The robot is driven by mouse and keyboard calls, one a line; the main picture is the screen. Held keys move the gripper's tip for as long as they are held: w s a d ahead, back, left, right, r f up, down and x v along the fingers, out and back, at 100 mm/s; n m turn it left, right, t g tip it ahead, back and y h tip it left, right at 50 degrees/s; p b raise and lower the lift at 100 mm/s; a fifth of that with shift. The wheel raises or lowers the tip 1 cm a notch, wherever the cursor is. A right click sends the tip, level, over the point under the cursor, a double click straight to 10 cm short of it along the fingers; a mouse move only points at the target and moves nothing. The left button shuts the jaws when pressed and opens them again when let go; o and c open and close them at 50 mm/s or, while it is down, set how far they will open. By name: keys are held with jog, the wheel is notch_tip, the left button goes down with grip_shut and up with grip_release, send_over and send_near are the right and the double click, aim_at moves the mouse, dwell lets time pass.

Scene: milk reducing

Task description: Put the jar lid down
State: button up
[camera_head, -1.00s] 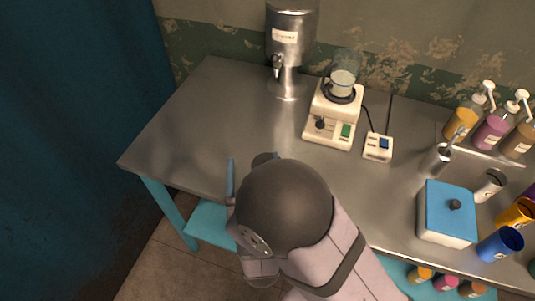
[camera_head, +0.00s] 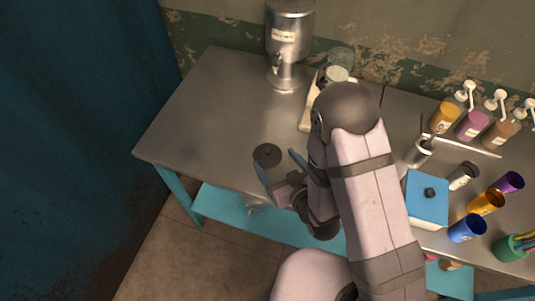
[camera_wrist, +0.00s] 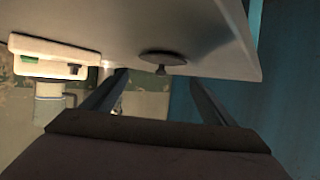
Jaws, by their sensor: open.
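The jar lid (camera_head: 267,155) is a dark round disc lying on the metal table near its front edge. In the wrist view the lid (camera_wrist: 163,59) shows a small knob and appears just beyond my fingertips, between their lines. My gripper (camera_head: 280,167) is open, with its two fingers apart near the lid's front right side. In the wrist view both fingers (camera_wrist: 158,77) are spread with nothing held between them. I cannot tell whether a finger touches the lid.
A metal dispenser (camera_head: 287,45) and a hot plate (camera_head: 308,118) with a glass vessel (camera_head: 337,75) stand at the back, the hot plate partly hidden by my arm. A blue-topped box (camera_head: 427,198), cups and pump bottles (camera_head: 471,124) crowd the right. The table's left is clear.

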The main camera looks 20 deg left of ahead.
aim_at(269, 154)
jog(key=shift+w+a+f+b, duration=0.3)
jog(key=shift+w+a+b, duration=0.1)
jog(key=shift+b, duration=0.05)
jog(key=shift+w+a, duration=0.1)
jog(key=shift+w+a, duration=0.1)
jog(key=shift+a, duration=0.05)
jog(key=shift+p+x, duration=1.2)
jog(key=shift+x, duration=1.25)
